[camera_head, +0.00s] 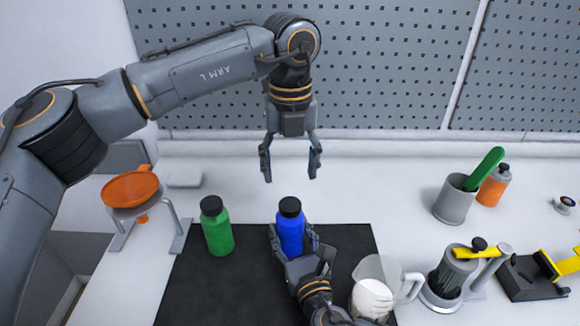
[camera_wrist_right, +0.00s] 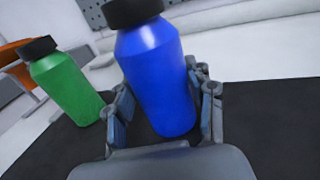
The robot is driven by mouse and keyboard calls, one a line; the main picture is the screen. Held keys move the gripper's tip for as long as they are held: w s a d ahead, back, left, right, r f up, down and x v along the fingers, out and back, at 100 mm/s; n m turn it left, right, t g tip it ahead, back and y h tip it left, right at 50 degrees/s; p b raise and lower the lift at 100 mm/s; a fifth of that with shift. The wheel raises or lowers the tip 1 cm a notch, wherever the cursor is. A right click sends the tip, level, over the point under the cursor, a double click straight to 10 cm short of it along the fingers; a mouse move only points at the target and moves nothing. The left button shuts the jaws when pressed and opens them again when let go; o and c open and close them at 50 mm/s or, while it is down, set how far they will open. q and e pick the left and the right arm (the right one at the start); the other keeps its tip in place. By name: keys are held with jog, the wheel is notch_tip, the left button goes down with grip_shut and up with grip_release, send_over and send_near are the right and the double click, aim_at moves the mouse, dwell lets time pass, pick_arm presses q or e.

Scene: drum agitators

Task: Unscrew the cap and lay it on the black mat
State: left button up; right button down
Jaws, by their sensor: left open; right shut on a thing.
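A blue bottle (camera_head: 290,234) with a black cap (camera_head: 290,206) stands upright on the black mat (camera_head: 350,238). My right gripper (camera_head: 291,240) is shut on the blue bottle's body; the right wrist view shows its fingers on both sides of the bottle (camera_wrist_right: 158,80). The cap shows at the top edge of that view (camera_wrist_right: 132,12), partly cut off. My left gripper (camera_head: 291,172) is open and empty, pointing down above and behind the capped bottle, apart from the cap. A green bottle (camera_head: 218,234) with a black cap stands on the mat to the left.
A clear jug (camera_head: 376,288) with white contents stands right of my right gripper. An orange funnel (camera_head: 131,188) sits on a stand at the left. A grey cup (camera_head: 453,200), an orange bottle (camera_head: 494,186) and yellow-handled tools stand at the right. A pegboard (camera_head: 390,60) rises behind.

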aim_at(290, 204)
pick_arm(q)
jog(key=m, duration=0.6)
jog(key=shift+m, duration=0.3)
jog(key=m, duration=2.4)
jog(key=shift+m, duration=0.3)
jog(key=m, duration=1)
jog(key=shift+m, duration=0.4)
jog(key=shift+f, duration=4.05)
